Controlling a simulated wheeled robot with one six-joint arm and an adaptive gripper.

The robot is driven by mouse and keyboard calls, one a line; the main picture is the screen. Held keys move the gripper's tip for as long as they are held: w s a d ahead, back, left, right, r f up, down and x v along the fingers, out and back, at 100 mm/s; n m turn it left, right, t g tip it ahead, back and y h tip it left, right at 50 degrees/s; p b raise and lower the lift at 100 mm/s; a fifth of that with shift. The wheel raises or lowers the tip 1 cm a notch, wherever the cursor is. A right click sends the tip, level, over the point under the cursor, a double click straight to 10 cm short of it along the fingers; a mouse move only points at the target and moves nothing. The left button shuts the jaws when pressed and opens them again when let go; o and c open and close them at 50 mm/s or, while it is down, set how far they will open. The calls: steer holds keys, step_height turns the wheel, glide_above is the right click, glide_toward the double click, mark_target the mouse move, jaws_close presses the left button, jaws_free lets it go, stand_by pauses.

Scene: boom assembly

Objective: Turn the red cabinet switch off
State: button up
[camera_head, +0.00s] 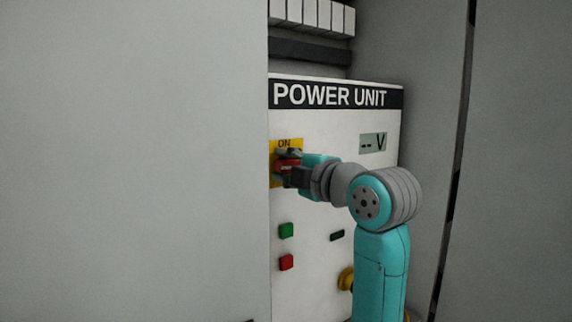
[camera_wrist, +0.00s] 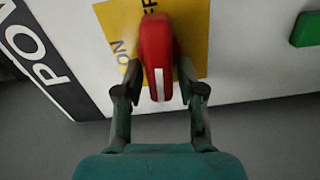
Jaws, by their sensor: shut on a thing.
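The red switch (camera_head: 286,166) sits on a yellow plate on the power unit panel, at the left edge of the visible part in the head view. My gripper (camera_head: 293,175) reaches it from the right and partly covers it. In the wrist view the red switch handle (camera_wrist: 158,52), with a white stripe, stands between the two fingers of my gripper (camera_wrist: 159,75), which is shut on it. The handle's long side runs towards the OFF label, at the top of that view and partly hidden behind it. The ON label (camera_wrist: 122,52) is to its left.
The display (camera_head: 373,143) shows dashes and a V. Below the switch are a green button (camera_head: 286,230) and a red button (camera_head: 286,262). A large grey surface (camera_head: 130,160) fills the left, close beside the switch. A grey cabinet side (camera_head: 430,120) stands right.

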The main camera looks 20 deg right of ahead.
steer(key=shift+f+n, duration=0.25)
steer(key=shift+n, duration=0.45)
steer(key=shift+d, duration=0.1)
steer(key=o, duration=0.8)
steer(key=shift+w+d, duration=0.1)
steer(key=shift+o, duration=0.2)
steer(key=v, duration=1.2)
